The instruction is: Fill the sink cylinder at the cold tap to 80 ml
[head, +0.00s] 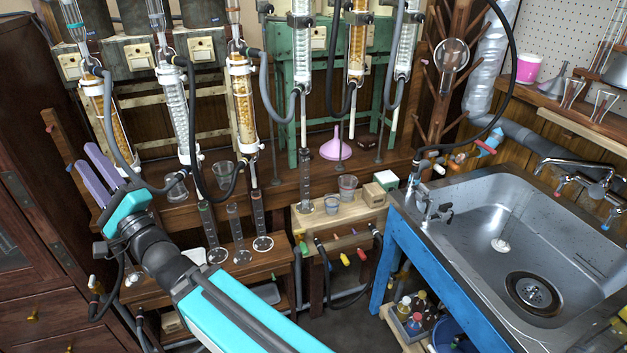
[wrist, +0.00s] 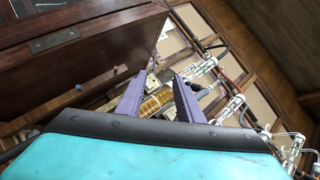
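My gripper (head: 84,157) is at the left of the head view, raised in front of the left wooden post. Its two purple fingers are apart with nothing between them; the wrist view also shows them spread (wrist: 160,77). The steel sink (head: 470,231) is at the right, far from my gripper. A tap handle with a blue mark (head: 607,224), at its back right, appears to be the cold tap. Slim glass cylinders stand on the lower left bench: left (head: 210,235), middle (head: 237,232) and right (head: 259,222). I cannot tell which is the sink cylinder; fill levels are unreadable.
Several condensers with hoses hang along the back, including an amber one (head: 241,95). A purple funnel (head: 337,147) and beakers (head: 347,187) stand mid-bench. A dark cabinet (head: 28,215) is close on the left. Bottles (head: 413,318) stand below the sink's blue frame (head: 415,267).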

